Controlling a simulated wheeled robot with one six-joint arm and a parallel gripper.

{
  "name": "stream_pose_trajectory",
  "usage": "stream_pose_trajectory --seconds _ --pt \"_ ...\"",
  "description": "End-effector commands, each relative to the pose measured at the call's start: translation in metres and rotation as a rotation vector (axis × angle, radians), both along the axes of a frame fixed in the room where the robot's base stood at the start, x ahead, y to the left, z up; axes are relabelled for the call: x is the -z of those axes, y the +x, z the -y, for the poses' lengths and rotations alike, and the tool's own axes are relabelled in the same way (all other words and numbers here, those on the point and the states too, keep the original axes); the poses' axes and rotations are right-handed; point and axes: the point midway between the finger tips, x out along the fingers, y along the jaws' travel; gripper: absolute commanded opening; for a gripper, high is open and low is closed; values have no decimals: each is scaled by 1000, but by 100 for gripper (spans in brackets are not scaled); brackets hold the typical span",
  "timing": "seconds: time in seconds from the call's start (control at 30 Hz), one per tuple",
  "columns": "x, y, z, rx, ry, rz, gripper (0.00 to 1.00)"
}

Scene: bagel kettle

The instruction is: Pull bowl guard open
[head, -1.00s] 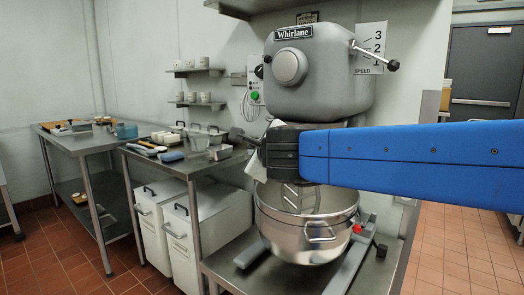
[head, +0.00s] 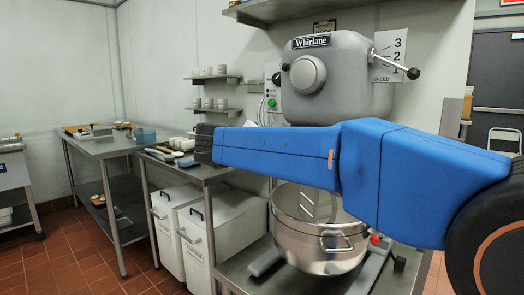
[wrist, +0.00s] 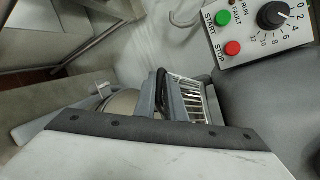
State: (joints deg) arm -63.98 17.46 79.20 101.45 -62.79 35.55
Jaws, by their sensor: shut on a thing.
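The grey mixer (head: 350,85) stands at centre right in the head view, with its steel bowl (head: 318,245) below the head. My blue arm crosses in front of the mixer and hides the space above the bowl and my gripper. In the wrist view, the bowl guard (wrist: 196,100) shows as a row of thin metal bars. My gripper (wrist: 170,97) is at the guard's near end, its grey fingers shut on a part of the guard beside a black loop. How far open the guard stands cannot be told.
The control panel (wrist: 258,28) with green and red buttons and a dial is close to my gripper in the wrist view. White lidded bins (head: 215,230) stand left of the mixer under a steel table (head: 195,172). Red tiled floor lies open at the left.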

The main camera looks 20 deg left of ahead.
Motion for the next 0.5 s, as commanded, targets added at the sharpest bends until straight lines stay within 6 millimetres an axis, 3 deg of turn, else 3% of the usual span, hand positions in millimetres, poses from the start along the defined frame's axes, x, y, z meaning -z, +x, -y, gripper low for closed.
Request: stream_pose_trajectory --seconds 0.2,0.5 --pt "5 27 -7 134 -3 -3 0" --pt "5 50 -10 255 -3 -4 0"
